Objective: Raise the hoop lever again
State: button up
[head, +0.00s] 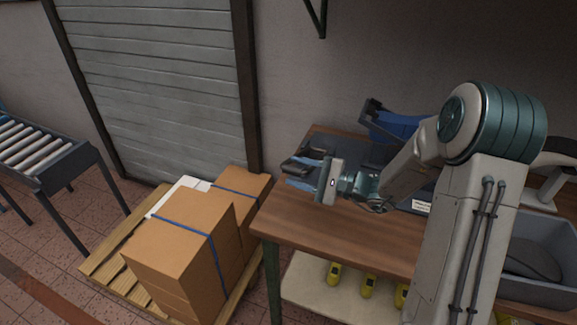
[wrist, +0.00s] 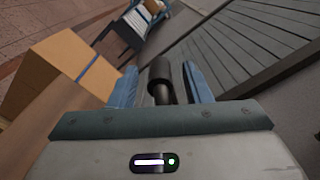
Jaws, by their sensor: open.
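My gripper (head: 303,170) is at the left end of the wooden workbench, with its blue fingers pointing left. In the wrist view my gripper (wrist: 160,82) is open, one blue finger on each side of a dark, round-ended bar, which looks like the hoop lever (wrist: 160,75). The fingers look apart from the bar, with a narrower gap on the right. The dark bar of the lever (head: 299,162) also shows between the fingers in the head view. The lever's base and pivot are hidden behind my gripper and arm.
A dark and blue device (head: 392,124) stands at the back of the workbench (head: 290,222). A grey bin (head: 545,240) is at the right. Cardboard boxes (head: 180,235) on a pallet stand left of the bench. A roller conveyor (head: 40,150) is at the far left.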

jog(key=shift+x, duration=1.4)
